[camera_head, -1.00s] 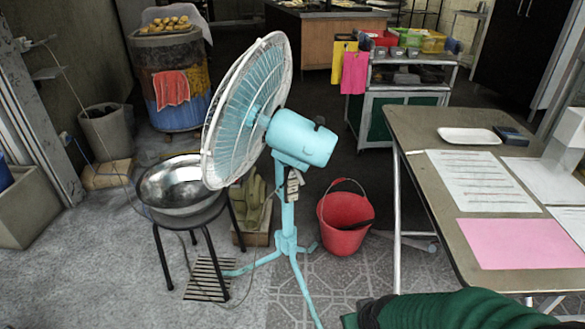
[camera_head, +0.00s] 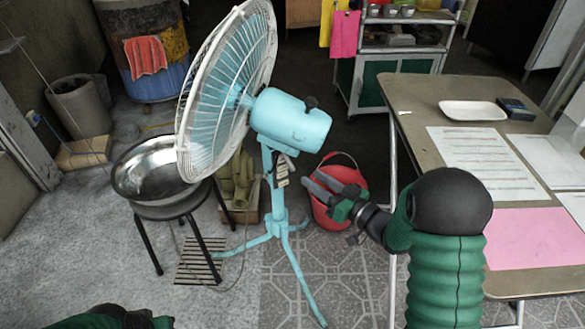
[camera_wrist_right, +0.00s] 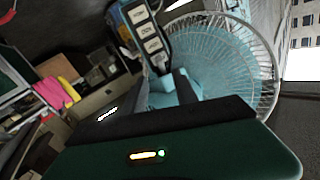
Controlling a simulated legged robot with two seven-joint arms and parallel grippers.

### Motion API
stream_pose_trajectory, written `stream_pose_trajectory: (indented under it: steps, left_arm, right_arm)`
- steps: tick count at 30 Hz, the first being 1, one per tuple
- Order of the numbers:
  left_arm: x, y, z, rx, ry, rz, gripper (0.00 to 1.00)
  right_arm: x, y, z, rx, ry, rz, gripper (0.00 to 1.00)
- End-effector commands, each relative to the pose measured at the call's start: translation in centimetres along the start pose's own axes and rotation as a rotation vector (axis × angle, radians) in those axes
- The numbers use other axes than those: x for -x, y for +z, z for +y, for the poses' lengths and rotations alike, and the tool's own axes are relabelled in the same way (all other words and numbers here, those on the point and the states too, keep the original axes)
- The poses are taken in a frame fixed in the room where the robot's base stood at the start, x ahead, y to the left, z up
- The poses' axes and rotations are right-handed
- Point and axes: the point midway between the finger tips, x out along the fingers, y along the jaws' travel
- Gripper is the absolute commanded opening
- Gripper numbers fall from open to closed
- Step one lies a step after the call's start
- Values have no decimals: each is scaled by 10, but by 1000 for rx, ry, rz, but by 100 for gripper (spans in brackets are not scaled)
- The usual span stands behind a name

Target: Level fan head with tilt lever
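The turquoise standing fan has a white wire cage (camera_head: 222,90) facing left and a rounded motor housing (camera_head: 290,122). The head looks tilted, its rear end lower in the picture than its front. A dark knob (camera_head: 312,102) sits on top of the housing. A control panel with buttons (camera_head: 283,170) is on the neck; it also shows in the right wrist view (camera_wrist_right: 146,32). I cannot make out the tilt lever for sure. My right gripper (camera_head: 316,184) is open and empty, right of the fan's neck, below the housing. My left gripper is out of view.
A red bucket (camera_head: 341,212) stands behind my right gripper. A steel bowl (camera_head: 158,173) on a stool (camera_head: 170,210) is left of the fan stand. A table with papers (camera_head: 420,95) is at the right. Patterned floor lies open in front of the fan.

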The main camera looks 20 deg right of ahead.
Motion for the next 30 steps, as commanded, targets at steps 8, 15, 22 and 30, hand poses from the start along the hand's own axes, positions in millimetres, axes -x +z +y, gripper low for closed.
stream_pose_trajectory:
  steps: [8, 15, 22, 30]
  left_arm:
    - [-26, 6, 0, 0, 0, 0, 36]
    - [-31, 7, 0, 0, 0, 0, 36]
    - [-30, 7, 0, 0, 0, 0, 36]
    - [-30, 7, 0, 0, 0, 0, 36]
  right_arm:
    - [-69, 3, -1, 2, -3, 1, 35]
    - [-92, 0, -1, 0, 0, 0, 35]
    - [-92, -1, -1, 0, 1, 0, 34]
    - [-91, -1, 0, 1, 1, 0, 0]
